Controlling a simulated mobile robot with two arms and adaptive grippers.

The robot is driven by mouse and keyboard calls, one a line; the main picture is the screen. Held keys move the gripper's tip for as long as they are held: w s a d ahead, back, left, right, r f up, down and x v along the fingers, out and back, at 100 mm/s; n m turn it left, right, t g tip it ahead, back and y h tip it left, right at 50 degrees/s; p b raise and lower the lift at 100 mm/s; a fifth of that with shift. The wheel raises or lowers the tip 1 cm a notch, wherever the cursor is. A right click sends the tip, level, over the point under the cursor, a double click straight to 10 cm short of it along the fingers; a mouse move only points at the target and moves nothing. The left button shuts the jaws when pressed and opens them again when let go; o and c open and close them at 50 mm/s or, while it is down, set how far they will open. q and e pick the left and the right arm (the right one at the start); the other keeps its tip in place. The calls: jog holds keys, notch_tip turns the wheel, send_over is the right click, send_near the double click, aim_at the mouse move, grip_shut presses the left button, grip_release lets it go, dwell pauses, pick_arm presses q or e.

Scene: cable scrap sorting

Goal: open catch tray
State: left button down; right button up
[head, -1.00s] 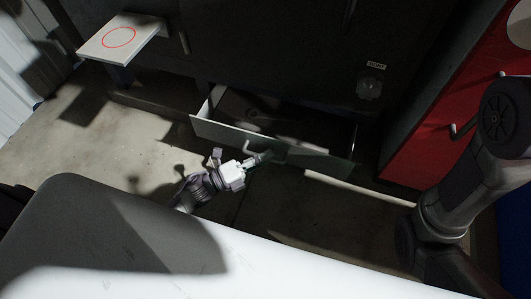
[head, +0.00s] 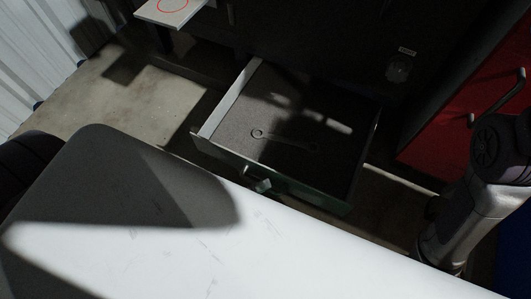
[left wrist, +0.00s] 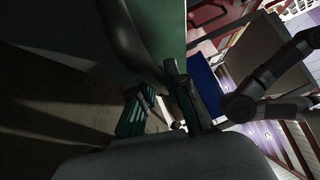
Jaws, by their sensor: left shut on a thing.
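The catch tray (head: 232,97) is a dark drawer with pale side walls and a green front, low in the dark cabinet in the head view. It stands well out, and its inside shows from above. My left gripper (head: 262,185) is shut on the handle at the tray's front, mostly hidden behind a pale surface in the foreground. In the left wrist view, the fingers of my left gripper (left wrist: 157,105) are close to the green front panel (left wrist: 163,30) and the grey curved handle (left wrist: 122,38). My right gripper is not in view.
A wrench-shaped item (head: 285,138) lies on the tray floor. A pale shelf with a red ring (head: 172,8) juts out at the upper left. A knob (head: 398,68) is on the cabinet face. A red cabinet (head: 455,125) stands at the right. Floor at the left is clear.

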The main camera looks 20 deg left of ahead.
pick_arm(q)
jog(key=shift+s+a, duration=0.15)
jog(key=shift+s, duration=0.05)
jog(key=c, duration=1.2)
grip_release()
jog(key=v, duration=1.2)
